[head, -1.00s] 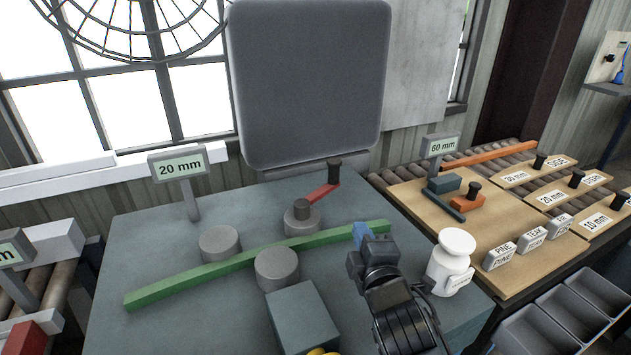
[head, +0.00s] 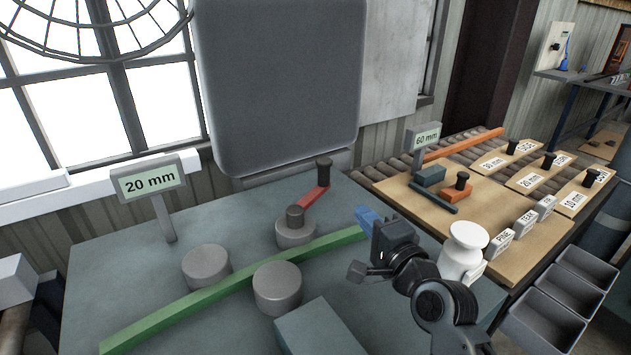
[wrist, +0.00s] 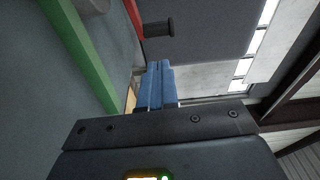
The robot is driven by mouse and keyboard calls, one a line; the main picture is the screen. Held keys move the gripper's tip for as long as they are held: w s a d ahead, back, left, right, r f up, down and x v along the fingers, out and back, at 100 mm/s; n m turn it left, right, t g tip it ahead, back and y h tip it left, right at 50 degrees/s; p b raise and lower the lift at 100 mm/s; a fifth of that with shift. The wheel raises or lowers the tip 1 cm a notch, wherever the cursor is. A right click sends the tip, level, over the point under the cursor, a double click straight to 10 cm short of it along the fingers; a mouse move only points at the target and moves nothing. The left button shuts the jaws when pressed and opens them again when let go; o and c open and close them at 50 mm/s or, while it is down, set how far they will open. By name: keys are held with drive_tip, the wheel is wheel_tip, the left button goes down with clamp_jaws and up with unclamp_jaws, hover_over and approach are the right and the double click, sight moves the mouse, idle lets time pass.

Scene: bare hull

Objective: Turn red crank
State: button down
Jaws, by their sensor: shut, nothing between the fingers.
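The red crank (head: 314,197) sits on a grey round hub (head: 295,230) at the back of the grey-green table, its arm slanting back and right to an upright black handle (head: 323,172). In the wrist view the black handle (wrist: 158,29) and part of the red arm (wrist: 133,17) show at the top. My gripper (head: 366,216) has blue fingers, shut and empty. It is to the right of and nearer than the crank, apart from it, over the right end of the green bar (head: 240,283). The blue fingers (wrist: 159,86) point toward the handle side in the wrist view.
Two grey cylinders (head: 207,267) flank the green bar. A "20 mm" sign (head: 150,180) stands behind left. A white jar (head: 463,252) is close to my wrist. A large grey panel (head: 277,85) rises behind the crank. A wooden board (head: 515,250) with labelled blocks lies right.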

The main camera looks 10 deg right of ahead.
sight(328, 175)
drive_tip(key=shift+m, duration=0.3)
drive_tip(key=w, duration=0.4)
drive_tip(key=w+a+p, duration=0.1)
drive_tip(key=w, duration=0.4)
drive_tip(key=w+a, duration=0.1)
drive_tip(key=w, duration=0.4)
drive_tip(key=shift+p, duration=0.35)
drive_tip(key=shift+y+b, duration=0.3)
drive_tip(key=shift+b, duration=0.1)
